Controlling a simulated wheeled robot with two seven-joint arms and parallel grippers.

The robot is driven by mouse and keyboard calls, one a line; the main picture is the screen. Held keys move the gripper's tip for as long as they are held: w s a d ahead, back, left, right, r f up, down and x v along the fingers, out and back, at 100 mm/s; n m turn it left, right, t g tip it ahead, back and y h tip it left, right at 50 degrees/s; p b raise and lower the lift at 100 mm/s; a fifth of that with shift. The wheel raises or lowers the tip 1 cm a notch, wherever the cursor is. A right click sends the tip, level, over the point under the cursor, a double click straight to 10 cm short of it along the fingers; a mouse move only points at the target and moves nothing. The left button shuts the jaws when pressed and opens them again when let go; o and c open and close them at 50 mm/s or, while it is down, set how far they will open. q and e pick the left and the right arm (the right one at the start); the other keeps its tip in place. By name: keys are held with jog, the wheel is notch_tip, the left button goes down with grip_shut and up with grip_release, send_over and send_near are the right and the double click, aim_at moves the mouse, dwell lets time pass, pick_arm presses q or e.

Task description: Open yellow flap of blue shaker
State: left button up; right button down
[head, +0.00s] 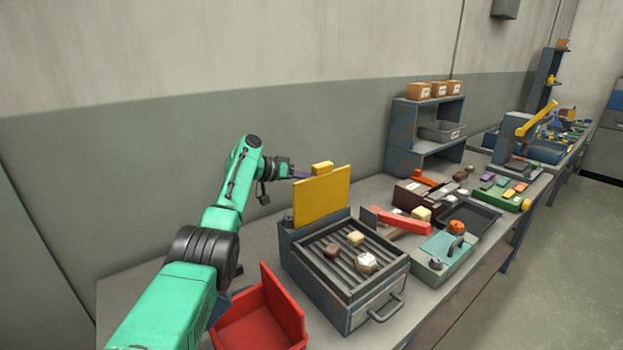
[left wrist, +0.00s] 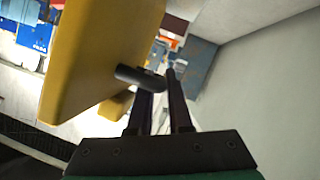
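The blue-grey shaker (head: 345,310) stands on the bench, with a slatted top and a front handle. Its yellow flap (head: 322,197) stands up at the back edge, roughly upright, leaving the slats uncovered. In the left wrist view the flap (left wrist: 100,50) fills the upper left, with a dark cylindrical piece (left wrist: 140,77) beside it. My left gripper (head: 303,173) is at the flap's upper left, partly hidden behind it. In the left wrist view its fingers (left wrist: 167,95) are apart, with a gap between them; the dark piece overlaps one finger. Contact is unclear. My right gripper is out of view.
Several small blocks and a pale piece (head: 364,262) lie on the slats. A red bin (head: 262,318) stands left of the shaker. A green-grey box (head: 444,258) and a dark tray (head: 473,217) are to the right. The wall (head: 150,165) is close behind.

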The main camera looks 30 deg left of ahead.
pick_arm(q)
jog(key=o, duration=0.4)
jog(key=shift+s+f, duration=0.15)
jog(key=shift+f, duration=0.35)
jog(key=shift+r, duration=0.1)
jog(key=shift+r, duration=0.2)
notch_tip(320, 180, up, 7)
jog(key=shift+a+f+p, duration=0.1)
jog(key=shift+p, duration=0.2)
notch_tip(320, 180, up, 13)
jog(key=p, duration=1.2)
